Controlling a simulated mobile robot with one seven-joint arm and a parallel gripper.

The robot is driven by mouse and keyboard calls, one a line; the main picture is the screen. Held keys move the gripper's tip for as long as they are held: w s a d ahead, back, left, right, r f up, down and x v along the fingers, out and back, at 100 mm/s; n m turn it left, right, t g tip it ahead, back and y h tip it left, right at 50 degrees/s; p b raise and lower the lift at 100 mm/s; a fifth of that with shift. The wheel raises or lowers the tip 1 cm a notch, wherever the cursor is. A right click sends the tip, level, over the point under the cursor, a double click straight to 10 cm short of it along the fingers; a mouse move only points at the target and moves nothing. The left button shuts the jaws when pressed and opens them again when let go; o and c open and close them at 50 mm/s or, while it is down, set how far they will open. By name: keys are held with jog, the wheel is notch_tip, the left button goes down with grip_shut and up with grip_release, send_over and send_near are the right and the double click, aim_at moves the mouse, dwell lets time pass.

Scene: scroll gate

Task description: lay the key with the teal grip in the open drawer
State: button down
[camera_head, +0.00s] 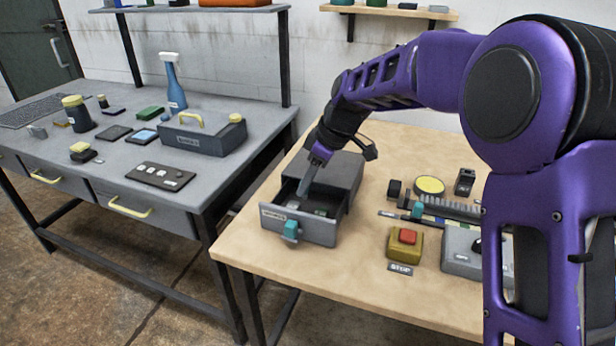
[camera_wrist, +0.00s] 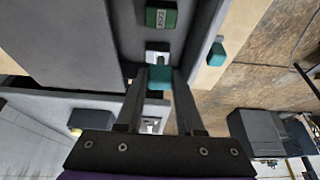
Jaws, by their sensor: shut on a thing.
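The small drawer (camera_head: 322,233) stands pulled out of its dark grey cabinet on the wooden table. A teal handle (camera_head: 290,230) is on its front, also in the wrist view (camera_wrist: 216,53). My gripper (camera_head: 302,193) points down into the drawer from above. In the wrist view its fingers (camera_wrist: 159,82) are shut on the teal grip of the key (camera_wrist: 160,77). A pale metal part shows just beyond the grip. In the head view the key is mostly hidden, and I cannot tell whether it touches the drawer floor. A green labelled block (camera_wrist: 161,15) lies in the drawer.
Right of the drawer are a toothed rail (camera_head: 450,209), another teal piece (camera_head: 417,210), a yellow disc (camera_head: 429,185), a red button on a yellow box (camera_head: 406,243) and a grey switch box (camera_head: 465,250). A grey workbench (camera_head: 110,165) with tools stands left, across a gap.

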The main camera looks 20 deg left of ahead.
aim_at(308, 192)
notch_tip(308, 192, down, 4)
jog(key=shift+r+b, duration=0.1)
jog(key=shift+b, duration=0.9)
jog(key=shift+f, duration=1.15)
grip_release()
jog(key=shift+r+p, duration=2.7)
jog(key=shift+r, duration=1.35)
